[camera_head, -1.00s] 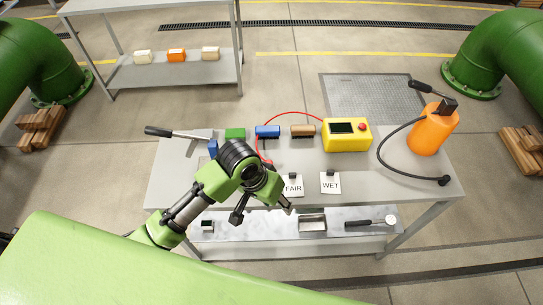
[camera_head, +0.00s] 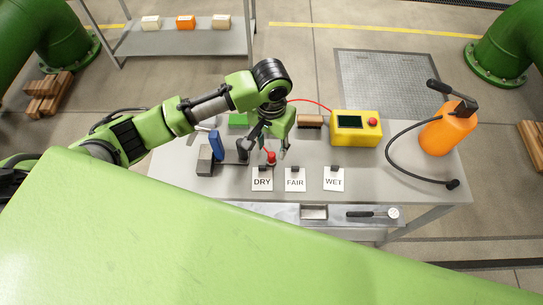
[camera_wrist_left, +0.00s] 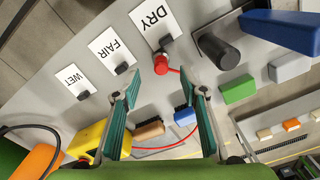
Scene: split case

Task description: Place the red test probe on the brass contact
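The red test probe (camera_head: 271,157) stands on the grey table (camera_head: 400,185) just behind the DRY card. In the left wrist view the probe (camera_wrist_left: 160,65) shows as a red knob with a red cable at its base. My left gripper (camera_head: 266,150) is open and empty above the table, close to the probe. In the left wrist view the probe lies beyond and between the spread fingers (camera_wrist_left: 160,95). I cannot clearly identify the brass contact; a brown block (camera_head: 310,121) sits left of the yellow meter (camera_head: 355,128). My right gripper is not in view.
DRY (camera_head: 262,180), FAIR (camera_head: 295,180) and WET (camera_head: 333,180) cards line the front edge. A black cylinder (camera_wrist_left: 218,48) and a blue upright piece (camera_head: 215,145) stand left of the probe. Green (camera_head: 238,120) and blue (camera_wrist_left: 184,116) blocks are behind. An orange sprayer (camera_head: 447,132) stands right.

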